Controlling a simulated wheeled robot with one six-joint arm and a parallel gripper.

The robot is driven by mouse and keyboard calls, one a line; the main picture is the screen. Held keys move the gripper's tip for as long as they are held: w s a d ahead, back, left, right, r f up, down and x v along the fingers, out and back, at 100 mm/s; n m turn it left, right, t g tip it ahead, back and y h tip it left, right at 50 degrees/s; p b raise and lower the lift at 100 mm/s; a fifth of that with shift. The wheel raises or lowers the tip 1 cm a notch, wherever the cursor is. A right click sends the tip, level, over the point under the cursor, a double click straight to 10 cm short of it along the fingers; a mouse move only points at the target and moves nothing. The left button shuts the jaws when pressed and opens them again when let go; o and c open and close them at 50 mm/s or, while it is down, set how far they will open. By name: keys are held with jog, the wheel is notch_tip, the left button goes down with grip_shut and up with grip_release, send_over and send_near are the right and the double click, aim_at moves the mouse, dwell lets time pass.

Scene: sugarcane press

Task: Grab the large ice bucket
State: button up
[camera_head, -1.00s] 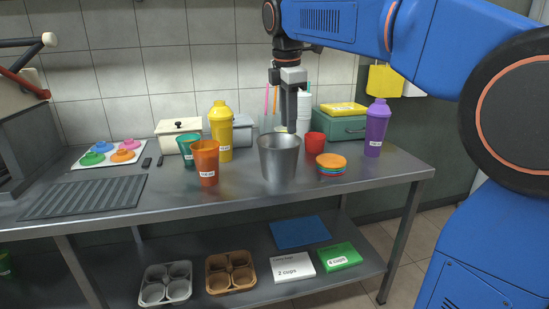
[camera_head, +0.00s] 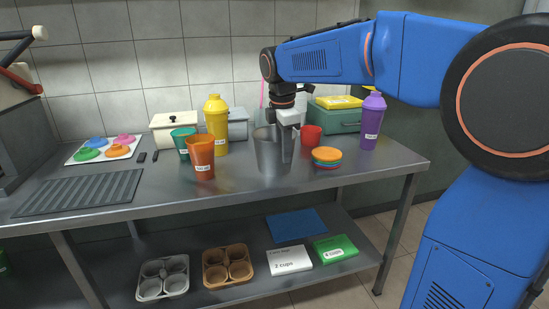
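The large ice bucket (camera_head: 268,155) is a plain grey metal vessel, wider at the top, standing upright near the front middle of the steel table. My gripper (camera_head: 288,158) points down at the bucket's right side. A grey finger overlaps the right part of the rim and wall. I cannot tell whether the fingers straddle the wall or touch it, and the gap between them is not visible.
An orange cup (camera_head: 201,158), a teal cup (camera_head: 183,140) and a yellow shaker (camera_head: 215,125) stand left of the bucket. A red cup (camera_head: 311,137), stacked coloured lids (camera_head: 327,155) and a purple shaker (camera_head: 371,122) stand to the right. The steel table (camera_head: 225,190) is clear in front.

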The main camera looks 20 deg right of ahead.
aim_at(282, 170)
jog(key=f, duration=0.3)
jog(key=shift+w+a+f, duration=0.2)
jog(key=shift+w+f, duration=0.05)
jog(key=shift+w, duration=0.1)
jog(key=shift+w+f, duration=0.1)
jog(key=shift+f, duration=0.6)
grip_shut()
